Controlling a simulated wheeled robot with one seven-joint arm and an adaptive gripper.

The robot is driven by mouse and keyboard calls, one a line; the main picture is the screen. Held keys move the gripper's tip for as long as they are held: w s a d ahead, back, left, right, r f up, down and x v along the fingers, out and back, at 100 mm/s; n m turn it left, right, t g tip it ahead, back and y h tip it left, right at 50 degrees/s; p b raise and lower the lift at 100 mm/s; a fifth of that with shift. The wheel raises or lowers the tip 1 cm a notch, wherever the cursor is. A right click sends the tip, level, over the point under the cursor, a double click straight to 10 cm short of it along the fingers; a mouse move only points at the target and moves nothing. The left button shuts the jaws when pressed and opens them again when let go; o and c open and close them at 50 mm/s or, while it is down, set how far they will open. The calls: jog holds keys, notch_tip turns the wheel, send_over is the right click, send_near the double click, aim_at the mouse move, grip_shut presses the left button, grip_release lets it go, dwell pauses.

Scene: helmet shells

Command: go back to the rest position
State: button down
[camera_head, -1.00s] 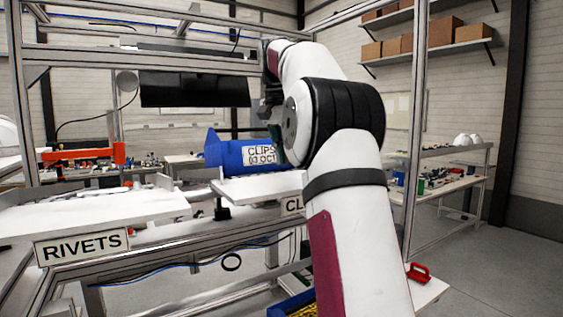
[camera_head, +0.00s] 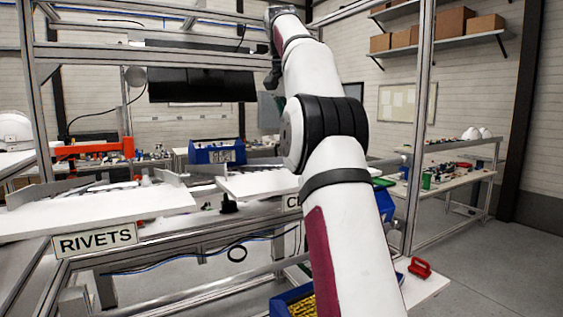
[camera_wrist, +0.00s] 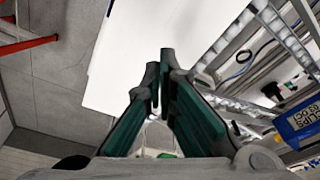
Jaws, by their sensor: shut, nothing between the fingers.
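My gripper shows in the wrist view (camera_wrist: 160,82), its two dark fingers with green inner sides closed together at the tips, with nothing between them. In the head view my arm reaches up and away, and the gripper (camera_head: 273,74) is small and dark near the top, partly hidden by the arm. It is raised, clear of the white sloped boards.
A blue bin (camera_head: 217,152) stands upright behind the white boards (camera_head: 100,210); another blue bin (camera_head: 384,205) shows right of my arm. A RIVETS sign (camera_head: 95,240) hangs in front. Frame posts (camera_head: 420,130) stand close on the right. Open floor lies far right.

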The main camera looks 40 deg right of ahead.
dwell(0.3)
jog(key=s+a+f+n+t+b, duration=0.1)
jog(key=a+n, duration=0.3)
jog(key=a, duration=0.5)
jog(key=s+a+f+n+t+b, duration=0.15)
jog(key=a+n, duration=0.25)
jog(key=a, duration=0.6)
jog(key=s+a+f+n, duration=0.2)
jog(key=s+a+f, duration=0.2)
jog(key=f, duration=0.3)
jog(key=s+a+f+n+t+y, duration=0.1)
jog(key=s+a+f+n, duration=0.1)
jog(key=s+a+f, duration=0.3)
jog(key=s+a+f+n+t+y+b, duration=0.1)
jog(key=s+a+f+n, duration=0.1)
jog(key=s+a+f, duration=0.2)
jog(key=s+f, duration=0.3)
jog(key=f, duration=0.3)
jog(key=shift+a+f+n, duration=0.25)
jog(key=shift+f+n, duration=0.1)
jog(key=shift+n, duration=0.05)
